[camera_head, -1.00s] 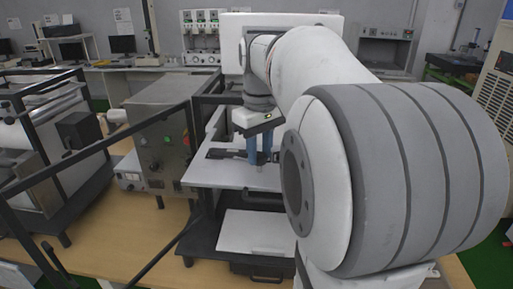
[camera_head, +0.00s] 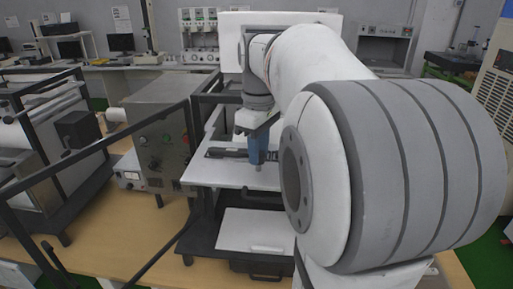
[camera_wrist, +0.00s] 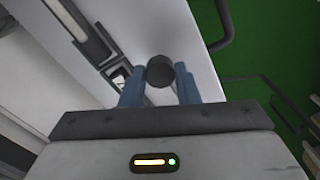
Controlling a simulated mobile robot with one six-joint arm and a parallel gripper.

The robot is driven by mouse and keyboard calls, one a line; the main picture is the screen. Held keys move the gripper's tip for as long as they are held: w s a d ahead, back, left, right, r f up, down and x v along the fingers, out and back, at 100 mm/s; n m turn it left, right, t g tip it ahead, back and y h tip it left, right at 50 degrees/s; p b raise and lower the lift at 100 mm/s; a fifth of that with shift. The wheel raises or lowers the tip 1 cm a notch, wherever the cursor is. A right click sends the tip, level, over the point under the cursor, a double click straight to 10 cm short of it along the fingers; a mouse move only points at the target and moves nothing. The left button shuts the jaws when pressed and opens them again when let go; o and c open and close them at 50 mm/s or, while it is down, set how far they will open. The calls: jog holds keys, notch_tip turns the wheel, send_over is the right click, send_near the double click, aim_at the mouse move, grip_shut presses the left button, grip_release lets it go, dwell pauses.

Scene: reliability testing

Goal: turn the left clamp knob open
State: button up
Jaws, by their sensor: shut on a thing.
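The black round clamp knob (camera_wrist: 159,72) sits between the blue fingers of my gripper (camera_wrist: 159,88) in the wrist view. My gripper is shut on it, with one finger on each side. In the head view my gripper (camera_head: 257,151) points down over the white plate (camera_head: 225,175), near its front edge. The fingers overlap there, and only a small grey piece shows under the tips. A dark clamp bar (camera_head: 228,153) lies across the plate behind and left of the fingers; it also shows beside them in the wrist view (camera_wrist: 98,48).
A dark frame post (camera_head: 193,130) and a grey control box (camera_head: 160,140) stand left of the plate. A lower white shelf (camera_head: 256,231) lies below it. A dark handle rail (camera_wrist: 226,28) is at the right in the wrist view, over green floor.

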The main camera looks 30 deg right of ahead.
jog(key=o, duration=1)
jog(key=shift+c, duration=0.2)
jog(key=shift+r, duration=0.15)
notch_tip(320, 180, up, 8)
jog(key=shift+f, duration=0.2)
